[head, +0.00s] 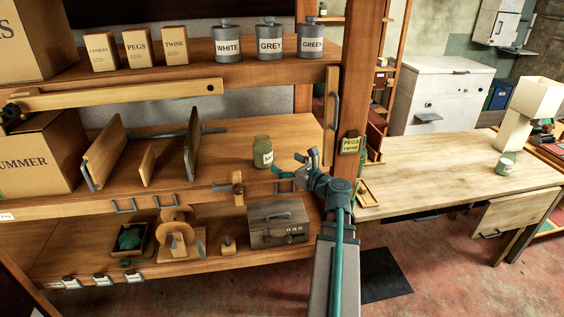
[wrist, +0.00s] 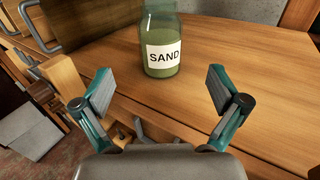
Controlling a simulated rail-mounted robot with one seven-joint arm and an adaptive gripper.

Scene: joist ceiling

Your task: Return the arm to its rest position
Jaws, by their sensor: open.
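My gripper (head: 298,172) is open and empty at the front edge of the middle shelf, on its right part. In the wrist view its two teal fingers (wrist: 165,95) stand wide apart with nothing between them. A green glass jar labelled SAND (head: 263,152) stands upright on the shelf just beyond the fingers, apart from them. It also shows in the wrist view (wrist: 161,45), its top cut off by the frame. My arm reaches up from the bottom of the head view to the shelf.
A wooden post (head: 352,110) stands close right of my gripper. A grey toolbox (head: 278,223) sits on the lower shelf below. Upright boards (head: 103,152) stand left of the jar. Tins (head: 270,40) line the upper shelf. A wooden table (head: 450,165) is at right, its top mostly clear.

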